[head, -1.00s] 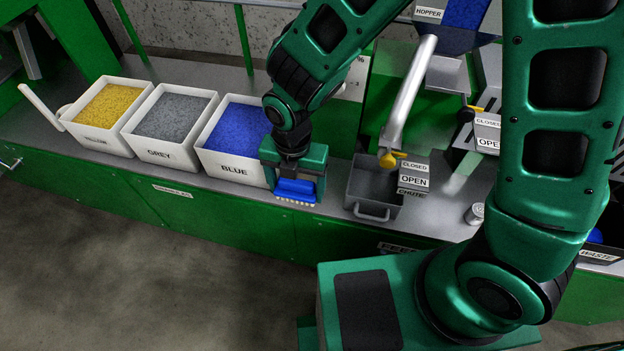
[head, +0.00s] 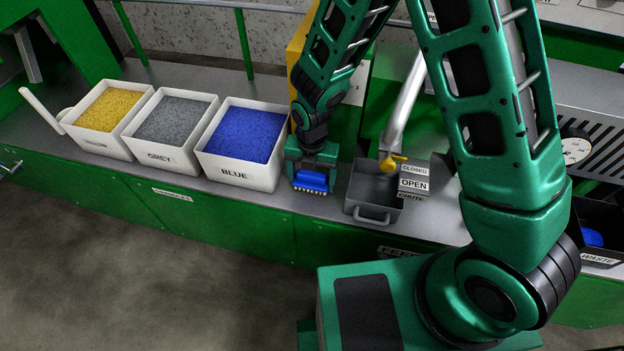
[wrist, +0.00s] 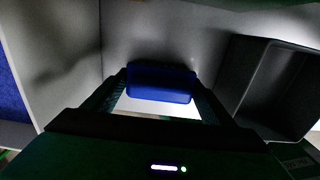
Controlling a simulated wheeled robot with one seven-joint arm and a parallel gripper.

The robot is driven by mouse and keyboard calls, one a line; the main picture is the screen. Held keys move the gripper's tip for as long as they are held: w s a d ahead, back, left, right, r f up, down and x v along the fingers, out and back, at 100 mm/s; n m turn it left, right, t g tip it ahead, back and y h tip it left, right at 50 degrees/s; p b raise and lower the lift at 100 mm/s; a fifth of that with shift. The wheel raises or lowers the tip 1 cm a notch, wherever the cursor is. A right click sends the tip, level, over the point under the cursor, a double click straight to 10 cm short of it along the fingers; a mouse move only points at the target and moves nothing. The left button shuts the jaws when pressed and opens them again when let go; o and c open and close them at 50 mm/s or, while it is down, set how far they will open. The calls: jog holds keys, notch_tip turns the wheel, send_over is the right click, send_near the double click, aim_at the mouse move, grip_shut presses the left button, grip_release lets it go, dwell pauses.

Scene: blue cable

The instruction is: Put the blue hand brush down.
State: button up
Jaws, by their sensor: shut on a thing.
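The blue hand brush (head: 311,181) has a blue back and pale bristles pointing down. My gripper (head: 311,172) is shut on it, over the bench between the BLUE bin and the grey chute tray. The brush is at or just above the bench top; I cannot tell whether the bristles touch it. In the wrist view the blue brush (wrist: 160,83) sits between my two fingers, with the light bench surface around it. Its bristles are hidden there.
The white BLUE bin (head: 236,173) of blue granules stands close on the left, with GREY (head: 162,154) and yellow (head: 98,143) bins beyond. The grey tray (head: 372,211) is close on the right. The bench front edge is near. A WASTE box (head: 601,262) is far right.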

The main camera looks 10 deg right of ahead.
aim_at(312, 174)
jog(key=shift+f, duration=0.45)
jog(key=shift+s+f, duration=0.1)
jog(key=shift+f, duration=0.2)
jog(key=o, duration=1.1)
jog(key=shift+o, duration=1)
jog(key=shift+f, duration=0.1)
jog(key=shift+s+d, duration=0.1)
jog(key=shift+d, duration=0.25)
jog(key=r, duration=1.2)
jog(key=shift+w+a+r, duration=0.2)
jog(key=shift+a+r, duration=0.1)
jog(key=shift+r, duration=0.1)
